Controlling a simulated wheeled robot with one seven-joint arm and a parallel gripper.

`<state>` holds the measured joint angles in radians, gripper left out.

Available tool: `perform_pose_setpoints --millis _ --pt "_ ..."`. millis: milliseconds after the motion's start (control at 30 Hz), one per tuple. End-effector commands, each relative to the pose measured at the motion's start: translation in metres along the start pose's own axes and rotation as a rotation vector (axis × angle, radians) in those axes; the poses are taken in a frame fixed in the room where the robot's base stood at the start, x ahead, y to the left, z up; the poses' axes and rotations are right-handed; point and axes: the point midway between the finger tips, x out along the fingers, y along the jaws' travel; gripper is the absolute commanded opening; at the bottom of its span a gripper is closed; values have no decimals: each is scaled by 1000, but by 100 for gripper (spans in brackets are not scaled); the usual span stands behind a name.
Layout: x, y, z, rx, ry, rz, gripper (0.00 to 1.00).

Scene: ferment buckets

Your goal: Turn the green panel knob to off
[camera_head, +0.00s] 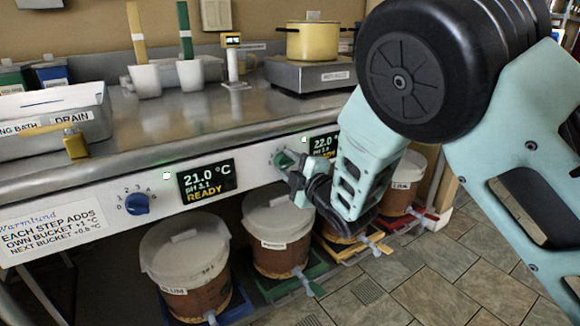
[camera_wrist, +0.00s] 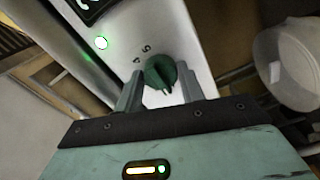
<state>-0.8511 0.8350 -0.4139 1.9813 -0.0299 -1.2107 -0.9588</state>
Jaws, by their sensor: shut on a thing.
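The green panel knob (camera_wrist: 160,73) sits on the white front panel, between my gripper's two fingers in the wrist view. My gripper (camera_wrist: 160,92) is shut on the knob, a finger at each side. Printed numbers show beside the knob, but its exact setting is hard to read. In the head view the green knob (camera_head: 284,160) is partly covered by my gripper (camera_head: 290,172), which reaches the panel from the right. A display (camera_head: 324,146) reading about 22.0 °C is just right of the knob, partly hidden by my arm.
A blue knob (camera_head: 137,204) and a display (camera_head: 207,181) reading 21.0 °C READY are farther left on the panel. Several lidded buckets stand below, including one on a green tray (camera_head: 290,285). A yellow pot (camera_head: 313,41) stands on a hot plate (camera_head: 300,77) above.

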Motion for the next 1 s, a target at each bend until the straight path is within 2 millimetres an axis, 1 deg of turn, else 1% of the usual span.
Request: perform_pose_setpoints --millis 200,233,300,567,667,767,867,1000 --pt "0 -1 0 -1 0 -3 16" --pt "0 -1 0 -1 0 -3 41" --pt "0 -1 0 -1 0 -3 60" --pt "0 -1 0 0 0 -1 60" --pt "-4 0 0 0 0 -2 60" --pt "-14 0 0 1 -1 -2 60" --pt "-33 0 0 2 -1 -4 60" --pt "-66 0 0 1 -2 -4 60"
